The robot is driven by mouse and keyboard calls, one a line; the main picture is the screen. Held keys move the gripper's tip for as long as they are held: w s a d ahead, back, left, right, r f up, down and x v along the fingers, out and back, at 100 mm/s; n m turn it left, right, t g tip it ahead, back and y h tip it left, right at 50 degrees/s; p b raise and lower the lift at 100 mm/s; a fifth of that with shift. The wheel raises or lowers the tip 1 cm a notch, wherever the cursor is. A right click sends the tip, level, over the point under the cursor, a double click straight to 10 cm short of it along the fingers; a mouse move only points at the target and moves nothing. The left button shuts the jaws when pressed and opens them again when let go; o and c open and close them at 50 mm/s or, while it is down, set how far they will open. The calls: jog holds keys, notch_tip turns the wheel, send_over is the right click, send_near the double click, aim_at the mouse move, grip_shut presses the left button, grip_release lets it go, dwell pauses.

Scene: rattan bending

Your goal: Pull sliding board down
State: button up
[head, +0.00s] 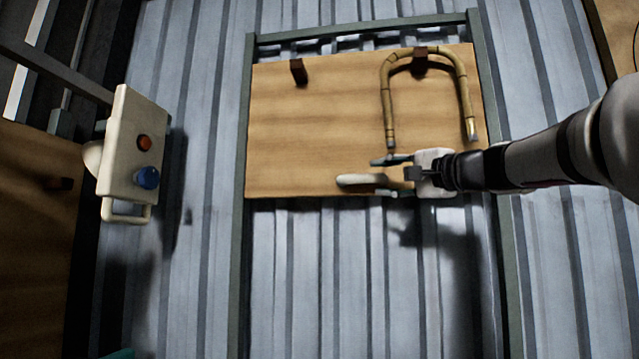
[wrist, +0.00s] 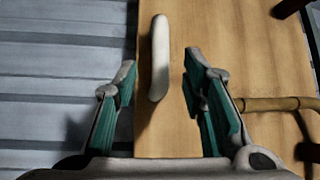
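The sliding board (head: 310,130) is a light wooden panel set between the rails of a grey-green frame, near its top. A pale handle (head: 360,180) is on the board's lower edge, and it also shows in the wrist view (wrist: 159,58). My gripper (head: 388,174) is at the board's lower right part. In the wrist view my gripper (wrist: 160,78) is open, its two fingers apart. The handle lies ahead, with its near end roughly between the fingertips. No contact with the handle shows.
A bent rattan cane (head: 386,95) hangs over a dark peg on the board, just above my gripper, its ends pointing down. A second peg (head: 298,71) is at upper left. A control box (head: 128,150) with red and blue knobs stands left. Below the board the frame (head: 241,280) is clear.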

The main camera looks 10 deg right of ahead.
aim_at(366, 179)
jog(key=p+x, duration=0.1)
jog(key=x, duration=0.6)
jog(key=shift+w+a, duration=0.15)
grip_shut()
